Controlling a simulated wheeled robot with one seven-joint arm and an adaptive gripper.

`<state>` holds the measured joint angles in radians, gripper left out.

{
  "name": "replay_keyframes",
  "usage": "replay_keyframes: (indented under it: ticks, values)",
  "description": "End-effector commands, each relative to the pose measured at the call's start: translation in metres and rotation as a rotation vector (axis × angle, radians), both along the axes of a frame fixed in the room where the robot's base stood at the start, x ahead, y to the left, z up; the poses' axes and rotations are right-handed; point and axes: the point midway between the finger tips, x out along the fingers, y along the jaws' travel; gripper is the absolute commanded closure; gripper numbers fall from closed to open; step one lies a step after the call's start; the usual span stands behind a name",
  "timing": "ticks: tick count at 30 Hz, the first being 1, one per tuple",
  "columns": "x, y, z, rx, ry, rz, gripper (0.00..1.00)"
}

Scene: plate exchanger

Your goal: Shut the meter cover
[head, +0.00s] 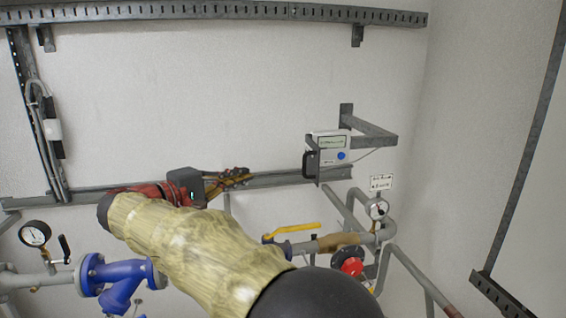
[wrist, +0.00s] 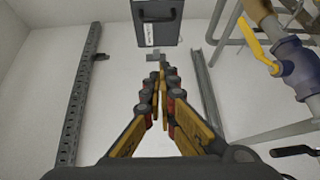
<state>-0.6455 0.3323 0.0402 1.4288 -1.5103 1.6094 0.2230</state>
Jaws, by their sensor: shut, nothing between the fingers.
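The meter (head: 341,142) is a small white box with a greenish display and a blue button, mounted on the wall right of centre in the head view. Its dark grey cover (head: 312,154), with a black handle, stands swung out at the meter's left side, leaving the display bare. In the wrist view the cover (wrist: 170,33) shows at the top, with its handle and a white label. My gripper (head: 247,174) is left of the cover, apart from it. Its yellow and grey fingers (wrist: 160,66) are shut and empty, pointing toward the cover.
A metal rail (head: 275,180) runs along the wall behind my gripper. A metal bracket (head: 372,133) juts out right of the meter. Pipes, a yellow-handled valve (head: 291,229) and a gauge (head: 377,209) are below. The wall above my gripper is clear.

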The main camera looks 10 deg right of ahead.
Motion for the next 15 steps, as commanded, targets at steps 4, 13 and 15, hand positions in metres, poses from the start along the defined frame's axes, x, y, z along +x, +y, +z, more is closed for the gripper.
replay_keyframes:
  ticks: [4,13,15]
  values:
    - [-0.007,-0.009,0.008,-0.022,-0.04,-0.041,1.0]
    - [0.016,-0.047,0.008,-0.018,-0.04,-0.042,1.0]
    - [0.024,-0.058,0.008,-0.017,-0.039,-0.041,1.0]
